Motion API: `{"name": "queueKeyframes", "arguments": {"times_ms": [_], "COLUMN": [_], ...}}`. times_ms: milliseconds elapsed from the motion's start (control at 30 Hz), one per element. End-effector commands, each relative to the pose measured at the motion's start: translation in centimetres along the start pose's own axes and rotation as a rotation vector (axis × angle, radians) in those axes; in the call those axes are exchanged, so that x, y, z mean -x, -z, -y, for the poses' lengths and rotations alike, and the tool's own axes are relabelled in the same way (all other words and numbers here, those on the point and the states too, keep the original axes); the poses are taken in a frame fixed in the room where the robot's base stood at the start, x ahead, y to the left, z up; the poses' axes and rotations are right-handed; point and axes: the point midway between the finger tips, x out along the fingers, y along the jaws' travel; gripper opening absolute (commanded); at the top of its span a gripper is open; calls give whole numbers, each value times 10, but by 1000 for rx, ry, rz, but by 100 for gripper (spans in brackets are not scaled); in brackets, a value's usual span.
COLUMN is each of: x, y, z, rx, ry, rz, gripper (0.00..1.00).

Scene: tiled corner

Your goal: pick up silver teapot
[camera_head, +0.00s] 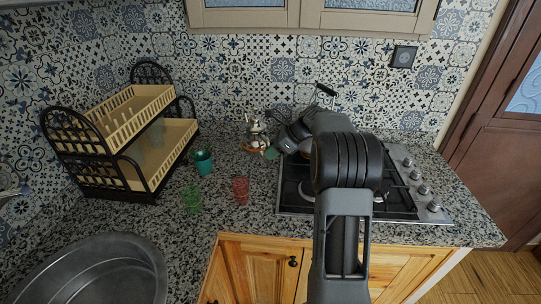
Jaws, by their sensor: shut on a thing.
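The silver teapot (257,127) is small in view at the back of the counter, left of the stove. My arm reaches over the stove from the lower right. My gripper (271,122) is at the right side of the teapot and is shut on it. The fingertips are small and dark here, so the exact grip point is hard to see. The teapot looks upright, just above or on a small brown tray (250,150); I cannot tell whether they touch.
A two-tier dish rack (125,140) stands at left. A teal cup (203,163), a green glass (192,199) and a red glass (240,190) stand on the granite counter. A metal sink (95,262) is at front left. The stove (425,206) lies under my arm.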

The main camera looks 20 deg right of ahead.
Motion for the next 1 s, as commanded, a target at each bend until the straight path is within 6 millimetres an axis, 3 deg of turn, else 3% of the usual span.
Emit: {"name": "queueKeyframes", "arguments": {"times_ms": [300, 1000], "x": [24, 51], "y": [-10, -13], "z": [-31, -86], "rx": [4, 3], "ry": [5, 4], "rz": [2, 2], "gripper": [0, 0]}}
